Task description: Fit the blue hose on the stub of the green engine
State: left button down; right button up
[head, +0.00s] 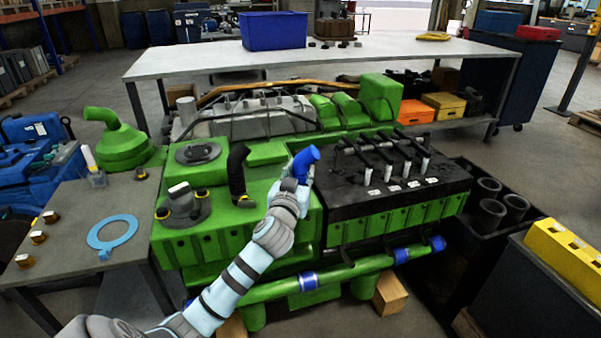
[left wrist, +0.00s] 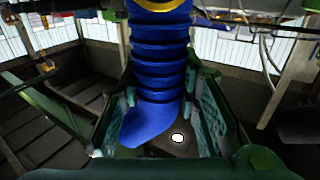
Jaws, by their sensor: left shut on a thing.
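The green engine (head: 222,225) fills the middle of the head view. My left gripper (head: 299,180) is shut on the blue hose (head: 305,160), held above the engine beside the black block with the rods. In the left wrist view the hose (left wrist: 158,65) is ribbed, with a smooth bent end low between the fingers (left wrist: 160,110) and a yellow ring at the top edge. A black bent hose (head: 237,172) stands on the engine left of my gripper. I cannot make out which part is the stub; it may be hidden. My right gripper is not in view.
The left table (head: 90,205) holds a light blue ring (head: 112,231), small brass-coloured parts and a green funnel-like part (head: 118,140). A white bench (head: 350,62) with a blue bin (head: 272,30) stands behind. A yellow case (head: 568,250) is at the right.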

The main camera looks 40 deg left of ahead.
pick_arm(q)
jog(key=shift+f, duration=0.1)
jog(key=c, duration=1.1)
grip_release()
jog(key=v, duration=1.2)
